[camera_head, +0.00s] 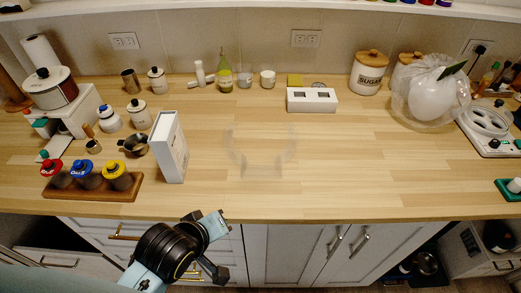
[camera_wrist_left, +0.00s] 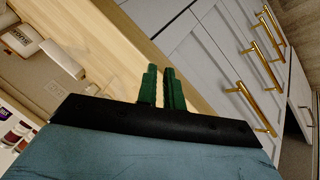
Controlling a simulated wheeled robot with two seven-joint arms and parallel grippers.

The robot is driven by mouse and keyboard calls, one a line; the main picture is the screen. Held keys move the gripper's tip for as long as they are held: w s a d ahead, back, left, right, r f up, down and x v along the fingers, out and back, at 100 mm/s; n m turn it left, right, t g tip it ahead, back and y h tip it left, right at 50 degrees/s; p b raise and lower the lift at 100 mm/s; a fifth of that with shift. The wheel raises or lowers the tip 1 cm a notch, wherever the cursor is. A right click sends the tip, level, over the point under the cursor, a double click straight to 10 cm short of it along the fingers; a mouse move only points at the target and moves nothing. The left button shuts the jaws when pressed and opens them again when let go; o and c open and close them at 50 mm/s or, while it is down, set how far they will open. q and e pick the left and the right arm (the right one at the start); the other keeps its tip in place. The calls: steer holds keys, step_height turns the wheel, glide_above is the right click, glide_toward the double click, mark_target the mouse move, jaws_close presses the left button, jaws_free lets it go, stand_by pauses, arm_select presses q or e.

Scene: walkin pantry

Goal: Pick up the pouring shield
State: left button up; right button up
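The likely pouring shield (camera_head: 262,168) is a clear, nearly see-through curved piece on the middle of the wooden counter in the head view. Only its faint outline and edges show, so its exact shape is hard to tell. My left arm comes in low at the left, in front of the counter's front edge. My left gripper (camera_wrist_left: 160,72) shows two green fingers close together with a thin gap and nothing between them in the left wrist view. Its fingers are not clear in the head view. The clear piece is apart from it, farther back and right. My right gripper is not in view.
A tall white box (camera_head: 170,147) stands left of the clear piece. A wooden rack (camera_head: 92,191) with coloured-lid jars is at the front left. A white two-slot block (camera_head: 312,107) and a bagged jar (camera_head: 431,100) stand behind and right.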

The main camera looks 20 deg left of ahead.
arm_select(q)
steer(key=w+d+r+n+t, duration=0.1)
steer(key=r+n, duration=0.1)
steer(key=n, duration=0.1)
steer(key=w+d+r+n+t, duration=0.1)
steer(key=w+r+n, duration=0.1)
steer(key=n, duration=0.1)
steer(key=w+d+r+n+t+h, duration=0.1)
steer(key=w+r+n, duration=0.1)
steer(key=n, duration=0.1)
steer(key=shift+w+d+t, duration=0.1)
steer(key=shift+d+t, duration=0.25)
steer(key=shift+t, duration=0.05)
steer(key=shift+w+d+r+n+t, duration=0.25)
steer(key=shift+w+d+n+t, duration=0.1)
steer(key=shift+n, duration=0.25)
glide_toward(272, 165)
steer(key=x, duration=0.4)
steer(key=shift+w+a+f+b, duration=0.15)
steer(key=shift+b, duration=0.25)
steer(key=shift+c, duration=0.3)
jaws_close()
